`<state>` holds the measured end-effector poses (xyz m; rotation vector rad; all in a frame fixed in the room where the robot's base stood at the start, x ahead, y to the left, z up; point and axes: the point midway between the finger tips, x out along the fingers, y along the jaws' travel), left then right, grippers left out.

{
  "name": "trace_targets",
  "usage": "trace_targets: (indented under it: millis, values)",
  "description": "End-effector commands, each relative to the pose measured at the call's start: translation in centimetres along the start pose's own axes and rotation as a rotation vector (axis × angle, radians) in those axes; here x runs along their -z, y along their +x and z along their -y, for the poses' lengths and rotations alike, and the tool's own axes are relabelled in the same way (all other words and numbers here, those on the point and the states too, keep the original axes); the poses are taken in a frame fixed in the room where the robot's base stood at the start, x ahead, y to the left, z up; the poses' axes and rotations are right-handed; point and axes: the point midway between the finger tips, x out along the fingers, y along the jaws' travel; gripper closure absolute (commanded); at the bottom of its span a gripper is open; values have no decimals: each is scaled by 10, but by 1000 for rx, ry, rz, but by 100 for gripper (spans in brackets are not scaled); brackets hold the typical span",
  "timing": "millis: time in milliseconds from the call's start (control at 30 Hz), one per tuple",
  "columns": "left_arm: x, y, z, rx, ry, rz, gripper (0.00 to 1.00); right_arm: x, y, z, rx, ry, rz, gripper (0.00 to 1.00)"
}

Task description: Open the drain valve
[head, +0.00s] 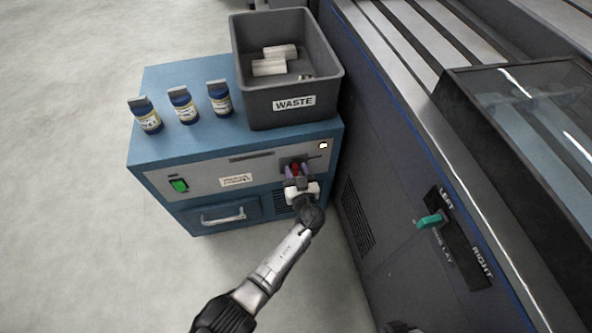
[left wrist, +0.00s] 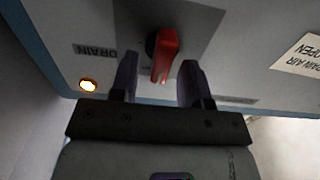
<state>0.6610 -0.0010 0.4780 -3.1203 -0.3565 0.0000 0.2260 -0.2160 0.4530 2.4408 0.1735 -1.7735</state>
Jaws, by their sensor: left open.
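The drain valve is a red lever handle (left wrist: 164,56) on a dark round hub, on the front panel of the blue cabinet (head: 163,190). The word DRAIN is printed beside it, upside down in the left wrist view. In the head view the red handle (head: 296,167) shows just past my left gripper (head: 294,177). In the left wrist view my left gripper (left wrist: 157,80) is open, with one finger on each side of the handle and a visible gap to both. I cannot tell how deep the fingers reach around it. My right gripper is not in view.
A lit lamp (head: 323,145) is on the panel near the valve. A green switch (head: 179,185) and a drawer handle (head: 222,215) are further left. A grey WASTE bin (head: 262,109) and several bottles (head: 181,104) stand on top. A large machine with a teal lever (head: 430,221) stands close right.

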Motion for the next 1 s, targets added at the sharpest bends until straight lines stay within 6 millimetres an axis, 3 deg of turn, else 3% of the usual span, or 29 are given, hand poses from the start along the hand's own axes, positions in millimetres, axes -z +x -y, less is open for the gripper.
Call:
trace_targets:
  millis: [100, 533, 1000]
  values:
    - [0, 0, 0, 0, 0, 0, 59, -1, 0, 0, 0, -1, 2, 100]
    - [0, 0, 0, 0, 0, 0, 100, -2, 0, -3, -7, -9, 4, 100]
    - [0, 0, -1, 0, 108, 0, 100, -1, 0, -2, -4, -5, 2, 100]
